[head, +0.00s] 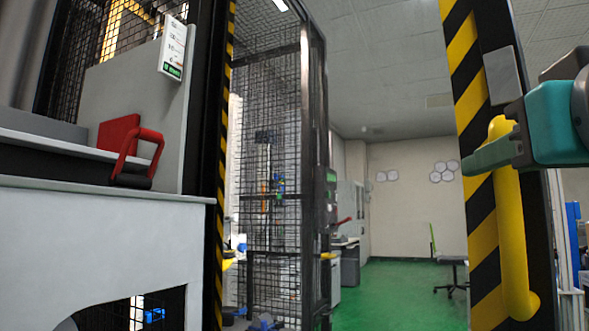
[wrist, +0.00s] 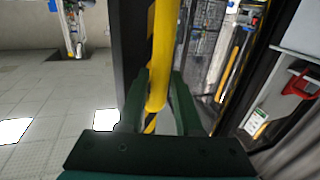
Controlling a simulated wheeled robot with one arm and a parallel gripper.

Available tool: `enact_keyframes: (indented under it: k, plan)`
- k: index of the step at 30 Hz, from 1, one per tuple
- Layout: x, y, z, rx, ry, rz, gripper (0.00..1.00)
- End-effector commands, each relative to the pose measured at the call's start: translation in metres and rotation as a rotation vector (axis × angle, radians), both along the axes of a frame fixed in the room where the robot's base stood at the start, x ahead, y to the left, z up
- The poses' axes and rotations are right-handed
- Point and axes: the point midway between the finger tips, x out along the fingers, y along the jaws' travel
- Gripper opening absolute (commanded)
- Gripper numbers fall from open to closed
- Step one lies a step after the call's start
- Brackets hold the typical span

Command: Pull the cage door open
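The yellow upright handle (head: 511,230) stands on a black-and-yellow striped edge of the cage door (head: 484,250) at the right of the head view. My teal gripper (head: 482,158) comes in from the right at the handle's upper part. In the wrist view, the green fingers of my gripper (wrist: 160,85) lie on either side of the yellow handle (wrist: 163,50), close against it at the tips. They look shut on the bar, though the contact faces are hidden. A wide gap shows left of the striped edge, with cage mesh (head: 268,180) beyond.
A second striped post (head: 226,150) stands at left centre. A grey machine body (head: 95,230) with a red handle (head: 140,150) fills the left. A green floor (head: 405,290) and a chair (head: 450,260) are seen through the gap.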

Motion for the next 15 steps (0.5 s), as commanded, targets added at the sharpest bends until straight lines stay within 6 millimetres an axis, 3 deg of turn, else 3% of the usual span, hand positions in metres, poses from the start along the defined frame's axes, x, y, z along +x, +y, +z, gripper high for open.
enact_keyframes:
  k: [5,15]
  plan:
    - [-0.0002,-0.0001,-0.0003,0.000,0.001,-0.001,0.55]
    - [-0.0036,0.0006,-0.0002,-0.001,0.000,-0.001,0.55]
